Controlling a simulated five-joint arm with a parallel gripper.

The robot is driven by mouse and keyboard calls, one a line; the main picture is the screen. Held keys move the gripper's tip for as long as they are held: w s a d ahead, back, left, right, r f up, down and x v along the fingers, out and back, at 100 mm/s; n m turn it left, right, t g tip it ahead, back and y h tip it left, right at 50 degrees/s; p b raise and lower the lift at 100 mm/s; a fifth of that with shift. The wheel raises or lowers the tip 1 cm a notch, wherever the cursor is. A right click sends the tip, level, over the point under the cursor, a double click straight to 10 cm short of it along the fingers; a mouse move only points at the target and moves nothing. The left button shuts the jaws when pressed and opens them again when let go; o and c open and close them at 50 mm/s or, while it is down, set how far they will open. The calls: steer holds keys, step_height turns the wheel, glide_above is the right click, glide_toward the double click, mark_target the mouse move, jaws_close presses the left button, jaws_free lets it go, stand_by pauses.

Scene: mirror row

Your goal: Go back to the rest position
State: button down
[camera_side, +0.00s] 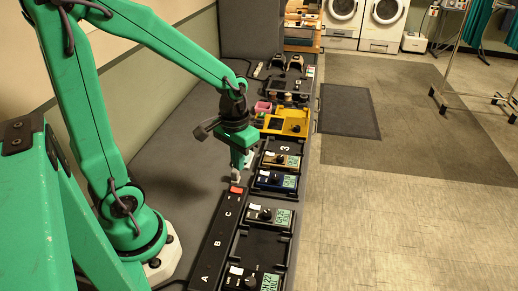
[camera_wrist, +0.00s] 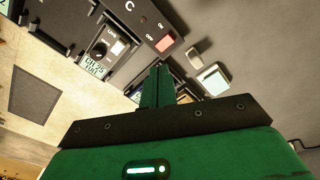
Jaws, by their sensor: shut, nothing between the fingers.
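My gripper (camera_side: 241,162) is shut and empty, pointing down over the far end of the black strip (camera_side: 218,238) lettered A, B and C. Its green fingers (camera_wrist: 157,87) are together in the wrist view. A red switch (camera_side: 237,189) sits on the strip beyond the C, just below and in front of my gripper in the side view. The switch also shows lit red in the wrist view (camera_wrist: 165,43), apart from the fingers. My green arm reaches over the bench from the left, not folded back.
Handsets with green displays stand in black trays along the bench's right edge, the nearest (camera_side: 255,280) at the bottom. A yellow tray (camera_side: 289,122) is farther back. A small grey block (camera_wrist: 194,55) and a pale square piece (camera_wrist: 213,80) lie near the strip's end. The bench's left side is clear.

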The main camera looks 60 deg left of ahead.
steer(key=s+d+r+m+t, duration=0.1)
steer(key=s+r+t, duration=0.1)
steer(key=r, duration=0.4)
steer(key=s+d+r+m+t, duration=0.1)
steer(key=s+d+r+t, duration=0.1)
steer(key=r, duration=0.5)
steer(key=shift+s+d+m+t, duration=0.35)
steer(key=shift+s+t, duration=0.25)
steer(key=shift+s, duration=0.35)
